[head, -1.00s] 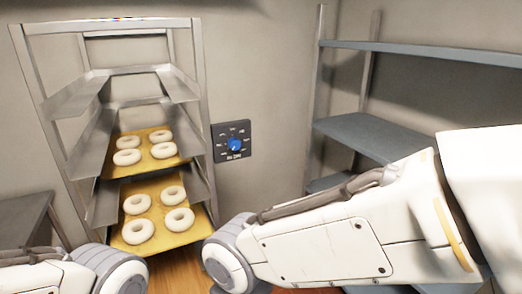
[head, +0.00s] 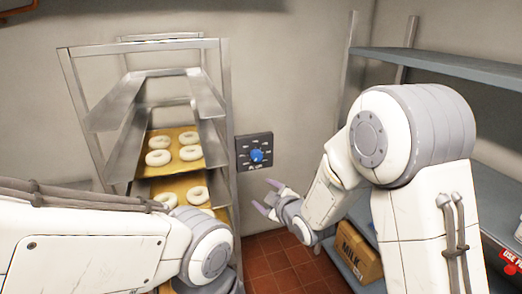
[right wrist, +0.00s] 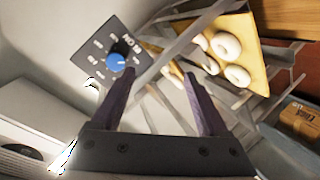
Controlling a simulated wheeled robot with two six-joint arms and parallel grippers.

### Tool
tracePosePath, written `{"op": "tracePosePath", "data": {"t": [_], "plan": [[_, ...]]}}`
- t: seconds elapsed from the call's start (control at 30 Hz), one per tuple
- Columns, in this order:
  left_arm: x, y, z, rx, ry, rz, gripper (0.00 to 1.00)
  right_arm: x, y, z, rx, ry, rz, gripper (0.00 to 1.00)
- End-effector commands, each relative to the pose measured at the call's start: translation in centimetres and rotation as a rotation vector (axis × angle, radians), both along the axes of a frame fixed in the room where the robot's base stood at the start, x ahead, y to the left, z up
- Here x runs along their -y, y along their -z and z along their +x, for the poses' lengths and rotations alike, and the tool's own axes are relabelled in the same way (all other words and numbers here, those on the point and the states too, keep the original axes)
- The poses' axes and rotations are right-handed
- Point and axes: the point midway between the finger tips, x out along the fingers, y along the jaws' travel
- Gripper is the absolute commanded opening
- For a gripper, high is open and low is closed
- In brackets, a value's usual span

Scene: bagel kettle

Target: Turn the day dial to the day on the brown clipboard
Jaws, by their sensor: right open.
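The day dial is a blue round knob (head: 257,156) on a dark square panel (head: 242,146) fixed to the back wall, right of the rack. The knob also shows in the right wrist view (right wrist: 116,62), with small white labels around it that are too blurred to read. My right gripper (head: 267,196) is open and empty, below and slightly right of the panel in the head view. In the right wrist view its dark fingers (right wrist: 160,73) stand apart, and the knob appears near the left fingertip. My left gripper is out of view. No brown clipboard is in view.
A metal rack (head: 222,120) with yellow trays (head: 158,135) of pale bagels stands left of the panel. Grey shelves (head: 450,66) are on the right, with a brown MILK box (head: 358,252) low down. Red tile floor (head: 278,262) shows between them.

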Motion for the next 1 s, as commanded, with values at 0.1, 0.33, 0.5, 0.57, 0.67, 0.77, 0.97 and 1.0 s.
{"op": "tracePosePath", "data": {"t": [0.1, 0.33, 0.5, 0.57, 0.67, 0.77, 0.97, 1.0], "plan": [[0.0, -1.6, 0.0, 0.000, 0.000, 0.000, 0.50, 1.6, -1.7, 2.3, 0.178, -0.020, -0.012, 0.78], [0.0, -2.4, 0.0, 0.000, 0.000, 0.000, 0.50, 3.1, -3.4, 3.7, 0.371, -0.033, -0.023, 0.78], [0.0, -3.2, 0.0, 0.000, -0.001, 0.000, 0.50, 2.6, -3.7, 5.0, 0.392, -0.036, -0.022, 0.78], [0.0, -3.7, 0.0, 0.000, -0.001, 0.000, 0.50, 2.2, -3.8, 5.8, 0.392, -0.036, -0.021, 0.78], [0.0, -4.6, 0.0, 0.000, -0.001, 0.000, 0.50, 1.4, -3.9, 7.5, 0.392, -0.035, -0.021, 0.78], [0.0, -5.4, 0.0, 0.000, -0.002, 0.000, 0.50, 0.6, -3.9, 9.2, 0.391, -0.036, -0.022, 0.78], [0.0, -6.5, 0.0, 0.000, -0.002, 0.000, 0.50, -0.6, -3.7, 11.8, 0.390, -0.033, -0.021, 0.78], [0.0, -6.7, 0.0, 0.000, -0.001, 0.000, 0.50, -0.7, -3.7, 12.1, 0.389, -0.034, -0.020, 0.78]]}}
